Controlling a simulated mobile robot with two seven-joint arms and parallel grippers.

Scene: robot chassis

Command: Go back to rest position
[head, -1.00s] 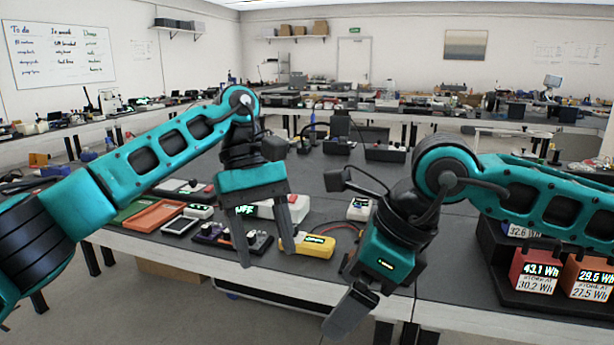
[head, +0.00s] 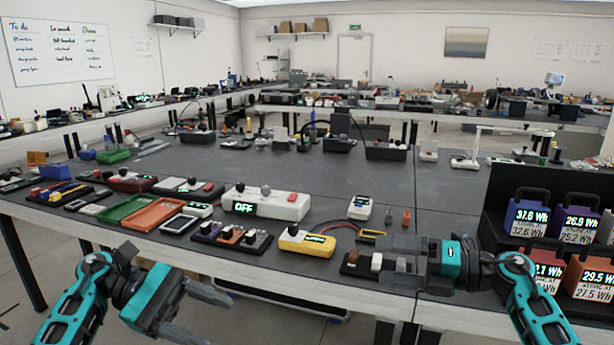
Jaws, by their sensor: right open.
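My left gripper (head: 207,312) is low at the left front, before the table's front edge, with its fingers spread and nothing between them. My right gripper (head: 364,262) points left at the table's front edge with its fingers apart. A small dark module with brown and pale knobs (head: 376,262) shows between the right fingers in the picture; I cannot tell whether they touch it. Both forearms are folded low at the bottom of the view.
The dark table (head: 330,185) has a clear middle. Along its front are an orange tray (head: 154,215), a white device with a green display (head: 267,203) and a yellow meter (head: 306,243). A dark rack with battery packs (head: 527,215) stands at the right.

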